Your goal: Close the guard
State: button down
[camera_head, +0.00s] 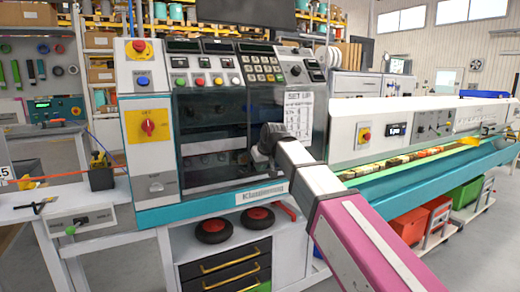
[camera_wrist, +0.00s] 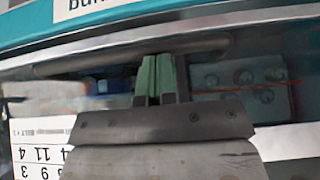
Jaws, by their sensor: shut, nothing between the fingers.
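The machine's guard (camera_head: 225,112) appears as a dark see-through panel on the front of the white and teal machine in the head view. How far open it stands is hard to tell. My gripper (camera_wrist: 160,78) shows in the wrist view with its two green-padded fingers together and nothing between them. The fingertips are at a grey rounded bar (camera_wrist: 100,60) that runs across the view; whether they touch it is unclear. In the head view my wrist is in front of the panel's right part and hides the fingers.
A SET UP sheet (camera_head: 298,113) is right of my wrist. Two red-hubbed reels (camera_head: 213,229) lie below, and a teal-edged trough (camera_head: 420,172) extends right.

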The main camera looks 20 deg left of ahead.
notch_tip(320, 180, down, 3)
jog(key=shift+r, duration=0.1)
jog(key=shift+f, duration=0.35)
